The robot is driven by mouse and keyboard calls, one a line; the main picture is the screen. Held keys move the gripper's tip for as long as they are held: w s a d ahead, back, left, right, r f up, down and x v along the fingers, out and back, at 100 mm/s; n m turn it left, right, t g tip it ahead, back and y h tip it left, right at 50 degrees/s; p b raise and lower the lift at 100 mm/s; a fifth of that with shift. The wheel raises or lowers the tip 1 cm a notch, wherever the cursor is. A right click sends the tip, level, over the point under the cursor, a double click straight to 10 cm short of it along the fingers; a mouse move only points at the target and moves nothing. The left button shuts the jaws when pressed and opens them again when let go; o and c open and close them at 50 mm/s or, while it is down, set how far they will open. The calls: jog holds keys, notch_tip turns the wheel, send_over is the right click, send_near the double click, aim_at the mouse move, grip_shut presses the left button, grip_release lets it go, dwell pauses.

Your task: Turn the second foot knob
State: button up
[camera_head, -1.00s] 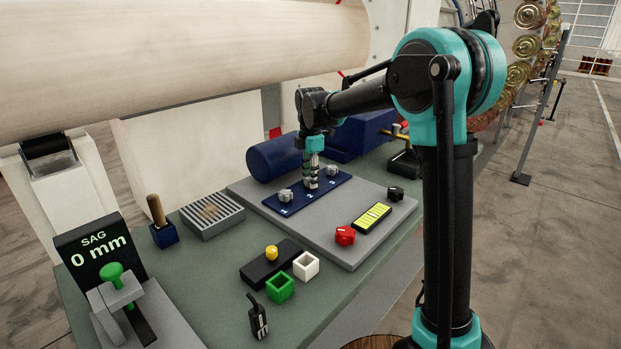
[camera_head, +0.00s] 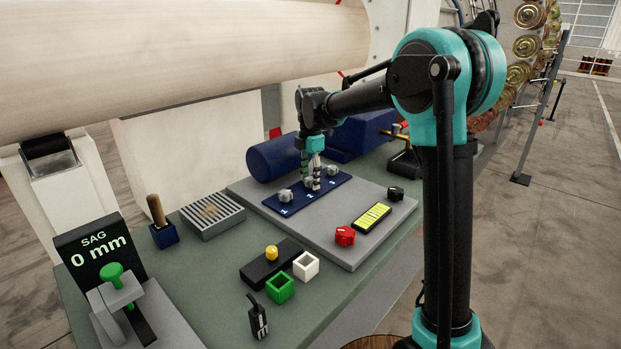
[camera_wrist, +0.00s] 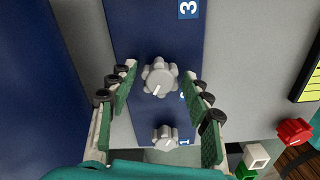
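The second foot knob (camera_wrist: 159,77) is a light grey lobed knob on a dark blue panel (camera_wrist: 215,40), with a white pointer line slanting down-left in the wrist view. My gripper (camera_wrist: 160,73) is open, with one green-padded finger on each side of this knob. Gaps show between the knob and both fingers. In the head view, my gripper (camera_head: 316,183) points down over the middle of the panel and partly hides the knob. The first foot knob (camera_wrist: 165,137) is below it in the wrist view, by the label 1. The third foot knob (camera_head: 333,171) shows behind my gripper.
The panel lies on a grey plate (camera_head: 300,227) with a red knob (camera_head: 345,236), a yellow display (camera_head: 372,217) and a black knob (camera_head: 396,193). A dark blue cylinder (camera_head: 273,158) lies close behind. A SAG display (camera_head: 100,251) reads 0 mm.

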aim_at(311, 178)
jog(key=shift+r, duration=0.1)
notch_tip(311, 178, up, 12)
dwell(0.5)
jog(key=shift+s, duration=0.1)
